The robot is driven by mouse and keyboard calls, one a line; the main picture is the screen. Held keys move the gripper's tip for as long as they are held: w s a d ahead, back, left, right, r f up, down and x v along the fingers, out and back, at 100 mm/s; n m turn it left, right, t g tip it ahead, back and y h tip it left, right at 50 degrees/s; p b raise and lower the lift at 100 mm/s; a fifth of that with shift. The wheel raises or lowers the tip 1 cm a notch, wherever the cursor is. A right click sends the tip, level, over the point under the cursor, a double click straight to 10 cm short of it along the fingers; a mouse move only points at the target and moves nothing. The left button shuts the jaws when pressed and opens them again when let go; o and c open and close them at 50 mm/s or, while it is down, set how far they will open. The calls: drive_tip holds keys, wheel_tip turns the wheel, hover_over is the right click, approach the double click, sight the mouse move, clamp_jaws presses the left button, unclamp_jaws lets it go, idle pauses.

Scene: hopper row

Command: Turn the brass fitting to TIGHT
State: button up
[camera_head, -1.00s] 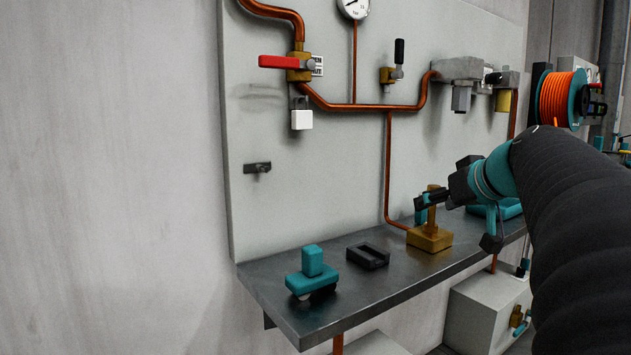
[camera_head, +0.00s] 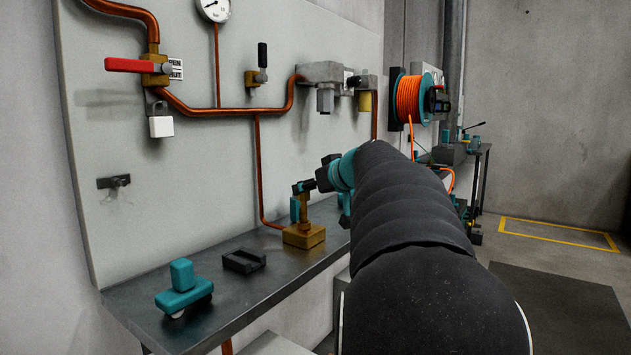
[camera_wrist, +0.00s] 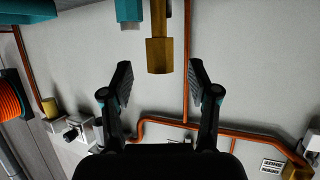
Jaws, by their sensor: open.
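The brass fitting (camera_head: 304,236) is a square block with a post on it, standing on the metal bench (camera_head: 215,312). In the wrist view, the fitting (camera_wrist: 160,55) shows as a wider brass end on a narrower shaft, coming down from the top edge. My gripper (camera_wrist: 159,68) is open and empty, with one dark finger to each side of the brass end in the picture. I cannot tell how far the tips are from it. In the head view my gripper (camera_head: 301,192) is at the post's height and partly covers it. No TIGHT mark is readable.
A teal object (camera_head: 182,288) and a black slotted block (camera_head: 243,260) sit left on the bench. The wall panel (camera_head: 210,160) behind carries copper pipe (camera_head: 258,165), a red-handled valve (camera_head: 135,66) and a padlock (camera_head: 160,126). An orange hose reel (camera_head: 408,98) is at right.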

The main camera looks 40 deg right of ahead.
sight(304, 205)
drive_tip(key=shift+x, duration=2)
